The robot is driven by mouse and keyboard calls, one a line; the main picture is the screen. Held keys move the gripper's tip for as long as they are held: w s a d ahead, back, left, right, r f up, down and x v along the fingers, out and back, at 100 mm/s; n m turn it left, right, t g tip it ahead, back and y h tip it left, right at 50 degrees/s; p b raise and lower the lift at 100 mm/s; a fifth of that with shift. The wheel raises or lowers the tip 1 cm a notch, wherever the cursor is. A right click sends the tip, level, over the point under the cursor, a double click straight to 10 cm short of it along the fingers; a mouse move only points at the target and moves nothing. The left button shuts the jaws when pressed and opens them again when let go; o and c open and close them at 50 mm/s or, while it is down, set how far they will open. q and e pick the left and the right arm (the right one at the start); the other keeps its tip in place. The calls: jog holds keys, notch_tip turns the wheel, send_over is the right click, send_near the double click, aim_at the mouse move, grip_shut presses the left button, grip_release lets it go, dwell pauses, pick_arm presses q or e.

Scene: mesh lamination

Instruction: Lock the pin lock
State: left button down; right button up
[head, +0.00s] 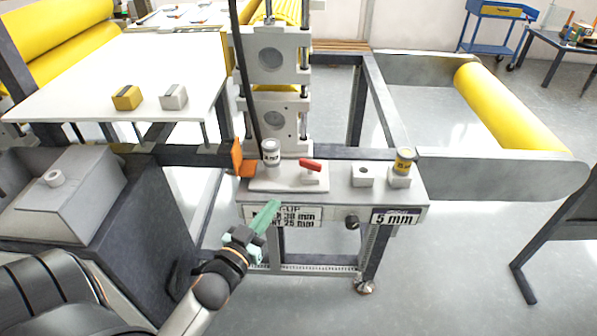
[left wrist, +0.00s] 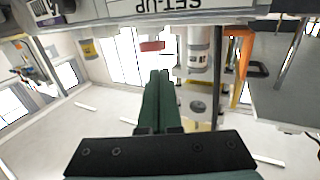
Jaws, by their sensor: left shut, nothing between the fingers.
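A red handle (head: 310,164) sits on a small white block on the white base plate (head: 288,185) of the machine. I cannot tell for certain which part is the pin lock. The handle also shows in the left wrist view (left wrist: 152,46), which looks upside down. My left gripper (head: 274,207) is shut and empty, its green fingers in front of the machine's front edge, below and left of the handle. The fingers also show in the left wrist view (left wrist: 158,75), apart from the handle. My right gripper is not in view.
A white-topped cylinder (head: 271,153) stands left of the handle, beside an orange bracket (head: 240,160). A yellow cylinder (head: 404,161) stands on a block at the right, next to a white block (head: 363,174). A black knob (head: 352,222) sticks out of the front. Floor in front is clear.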

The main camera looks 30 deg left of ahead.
aim_at(301, 163)
pick_arm(q)
jog(key=w, duration=0.4)
jog(key=w+a, duration=0.1)
jog(key=w, duration=0.8)
jog(key=shift+w+a, duration=0.3)
jog(key=shift+a, duration=0.05)
jog(key=shift+a+m+h+p, duration=0.2)
jog(key=shift+m+h+p, duration=0.2)
jog(key=shift+h+p, duration=0.2)
jog(key=shift+w+a+r+m+h+p, duration=0.1)
jog(key=shift+a+m+h+p, duration=0.1)
jog(key=shift+m+h+p, duration=0.3)
jog(key=h, duration=0.1)
jog(key=m+h, duration=0.1)
jog(key=shift+w+a+h, duration=0.15)
jog(key=shift+a+h, duration=0.1)
jog(key=shift+h, duration=0.05)
jog(key=shift+w+a+p, duration=0.1)
jog(key=shift+p, duration=0.25)
jog(key=shift+w+a, duration=0.2)
jog(key=shift+a, duration=0.05)
